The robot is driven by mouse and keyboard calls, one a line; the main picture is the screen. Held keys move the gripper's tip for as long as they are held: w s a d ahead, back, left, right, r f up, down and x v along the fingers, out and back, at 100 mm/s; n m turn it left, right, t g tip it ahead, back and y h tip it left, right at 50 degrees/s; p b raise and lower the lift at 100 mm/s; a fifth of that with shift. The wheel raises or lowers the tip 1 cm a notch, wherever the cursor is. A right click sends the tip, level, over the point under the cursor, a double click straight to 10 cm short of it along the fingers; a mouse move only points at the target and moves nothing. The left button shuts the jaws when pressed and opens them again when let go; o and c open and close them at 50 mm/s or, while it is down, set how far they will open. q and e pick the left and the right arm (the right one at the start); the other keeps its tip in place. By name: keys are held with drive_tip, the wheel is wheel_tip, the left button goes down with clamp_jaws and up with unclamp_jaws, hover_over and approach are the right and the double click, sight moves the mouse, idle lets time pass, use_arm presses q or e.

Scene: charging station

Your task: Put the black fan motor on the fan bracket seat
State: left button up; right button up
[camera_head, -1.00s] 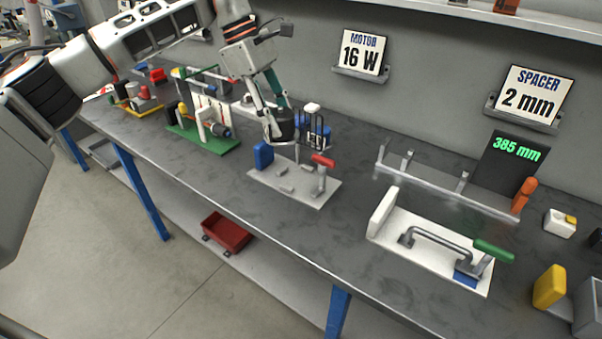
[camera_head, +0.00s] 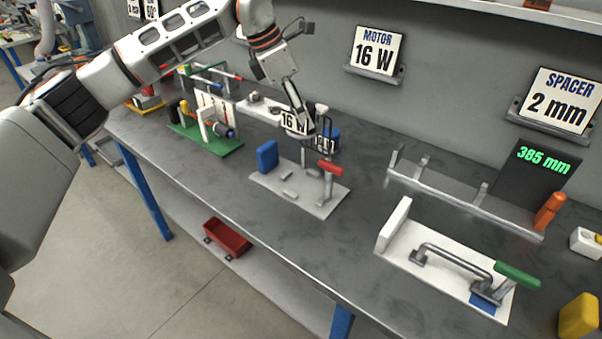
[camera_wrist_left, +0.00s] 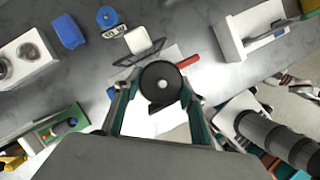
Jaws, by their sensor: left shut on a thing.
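The black fan motor (camera_wrist_left: 160,83) is between the two fingers of my left gripper (camera_wrist_left: 158,92) in the left wrist view, its round face with a pale centre showing. In the head view my left gripper (camera_head: 298,122) is shut on it, and a "16 W" label shows there. The motor is above the table, over the back of a grey fixture plate (camera_head: 326,207) with a blue block (camera_head: 267,156) and a red-handled clamp (camera_head: 330,169). A thin grey upright stands below the motor. The bracket seat is not clearly distinguishable. My right gripper is not in view.
A green-based fixture (camera_head: 213,142) stands left. A white fixture with a green handle (camera_head: 517,275) and a grey rail (camera_head: 463,202) stand right. Bare table lies between.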

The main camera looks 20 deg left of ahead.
use_arm(q)
wheel_tip(320, 180, down, 13)
drive_tip(key=shift+f+b, duration=0.2)
drive_tip(key=shift+b, duration=0.3)
wheel_tip(320, 180, down, 4)
drive_tip(key=shift+f, duration=0.2)
drive_tip(key=shift+r, duration=0.1)
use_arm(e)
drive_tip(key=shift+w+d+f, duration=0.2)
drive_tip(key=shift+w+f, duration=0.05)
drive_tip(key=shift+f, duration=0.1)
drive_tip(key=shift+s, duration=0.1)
use_arm(q)
drive_tip(key=o, duration=1.3)
drive_tip(key=shift+f, duration=0.2)
